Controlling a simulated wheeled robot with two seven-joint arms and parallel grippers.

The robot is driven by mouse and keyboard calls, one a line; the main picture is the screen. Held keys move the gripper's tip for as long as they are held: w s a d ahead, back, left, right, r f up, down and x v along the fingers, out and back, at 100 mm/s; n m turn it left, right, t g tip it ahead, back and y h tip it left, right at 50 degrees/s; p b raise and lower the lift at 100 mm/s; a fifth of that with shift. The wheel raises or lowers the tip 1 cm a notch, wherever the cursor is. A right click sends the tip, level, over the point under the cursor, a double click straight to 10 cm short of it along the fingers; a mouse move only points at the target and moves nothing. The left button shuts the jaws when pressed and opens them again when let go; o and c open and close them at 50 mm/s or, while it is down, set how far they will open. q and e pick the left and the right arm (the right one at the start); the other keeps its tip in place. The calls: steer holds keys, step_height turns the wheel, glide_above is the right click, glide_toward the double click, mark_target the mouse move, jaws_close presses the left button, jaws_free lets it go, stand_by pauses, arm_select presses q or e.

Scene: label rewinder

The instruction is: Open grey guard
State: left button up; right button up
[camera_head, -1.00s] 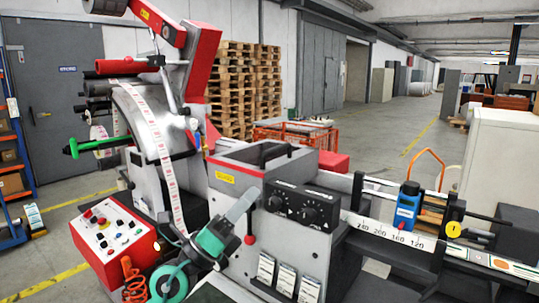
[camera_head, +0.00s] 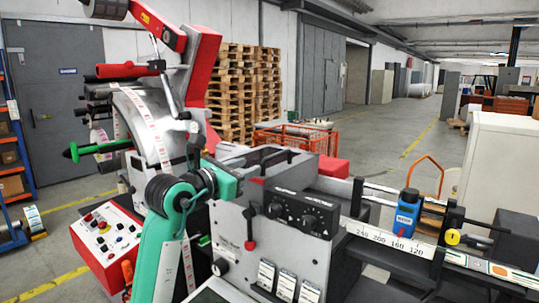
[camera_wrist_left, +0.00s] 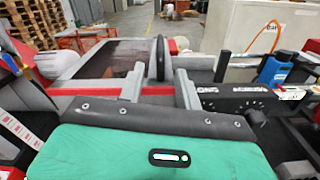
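The grey guard (camera_head: 296,166) is the box-like cover in the middle of the machine, and it looks shut. Its black handle (camera_wrist_left: 160,58) stands upright in the left wrist view, just ahead of and between my left gripper's fingers (camera_wrist_left: 158,84). Those grey fingers are spread apart, with nothing clearly held; I cannot tell whether they touch the handle. In the head view my left gripper (camera_head: 250,157) reaches over the guard from the left, and my arm hides part of the guard's left side. My right gripper is not in view.
A black knob panel (camera_head: 300,210) and a red-knobbed lever (camera_head: 250,227) are on the machine front. A blue device (camera_head: 405,213) sits on the ruler rail at right. A red control box (camera_head: 105,245) is at left, and a tall roll arm (camera_head: 195,65) rises behind.

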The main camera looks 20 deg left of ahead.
mark_target(270, 158)
arm_select(q)
steer(key=p+x, duration=0.2)
steer(key=x, duration=0.6)
steer(key=shift+w+d+p, duration=0.1)
steer(key=shift+p, duration=0.25)
steer(key=shift+w+d, duration=0.25)
steer(key=shift+w, duration=0.45)
steer(key=shift+c, duration=0.2)
jaws_close()
